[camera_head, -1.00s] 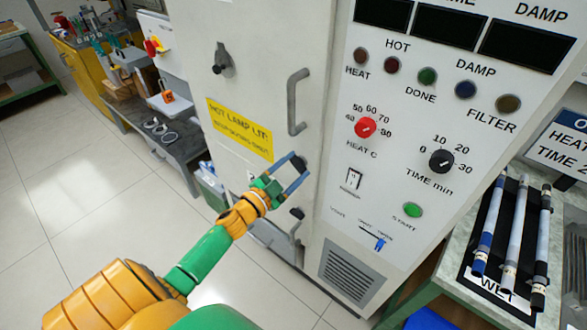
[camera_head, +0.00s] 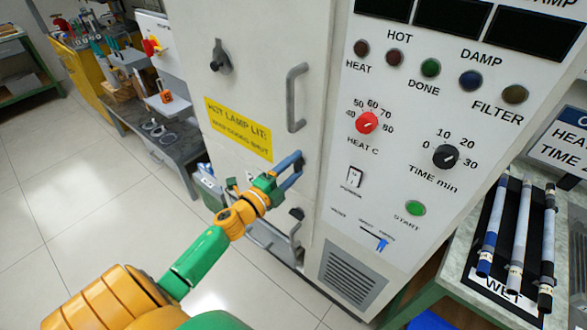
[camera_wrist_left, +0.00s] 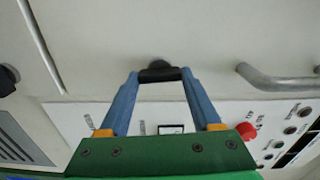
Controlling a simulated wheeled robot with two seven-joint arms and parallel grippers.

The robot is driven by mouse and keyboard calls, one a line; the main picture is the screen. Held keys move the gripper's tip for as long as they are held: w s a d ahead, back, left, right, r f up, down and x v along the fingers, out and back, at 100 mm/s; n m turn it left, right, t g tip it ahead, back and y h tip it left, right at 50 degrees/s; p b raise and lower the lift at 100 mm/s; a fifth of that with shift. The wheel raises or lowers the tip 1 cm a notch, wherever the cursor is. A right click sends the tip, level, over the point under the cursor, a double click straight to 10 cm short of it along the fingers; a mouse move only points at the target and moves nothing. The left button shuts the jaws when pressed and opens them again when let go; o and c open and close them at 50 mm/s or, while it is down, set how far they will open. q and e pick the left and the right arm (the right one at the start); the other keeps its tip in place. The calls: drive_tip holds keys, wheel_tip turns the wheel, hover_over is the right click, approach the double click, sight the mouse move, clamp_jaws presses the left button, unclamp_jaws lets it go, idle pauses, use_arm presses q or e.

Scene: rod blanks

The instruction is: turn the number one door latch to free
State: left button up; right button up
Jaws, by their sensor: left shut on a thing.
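My left gripper (camera_head: 297,164) is at the edge of the white cabinet door, below the upper grey handle. Its blue fingers are closed on a small black latch (camera_wrist_left: 160,73), which shows between the fingertips in the left wrist view. The fingers hide most of this latch in the head view. A second black latch (camera_head: 296,214) sits lower on the door edge. A dark turning knob (camera_head: 219,57) is at the door's upper left. I cannot read any number on the latches. My right gripper is not in view.
The grey door handle (camera_head: 296,98) stands out just above my left gripper. The control panel with a red dial (camera_head: 367,122) is to the right. A bench with several rods (camera_head: 519,240) stands far right. Floor at the left is clear.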

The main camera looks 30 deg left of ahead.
use_arm(q)
drive_tip(key=shift+r+m, duration=0.1)
drive_tip(key=shift+m, duration=0.4)
drive_tip(key=o, duration=1.4)
drive_tip(key=shift+w, duration=0.1)
drive_tip(key=s, duration=0.4)
drive_tip(key=s+b, duration=0.1)
drive_tip(key=s, duration=0.2)
drive_tip(key=shift+a, duration=0.35)
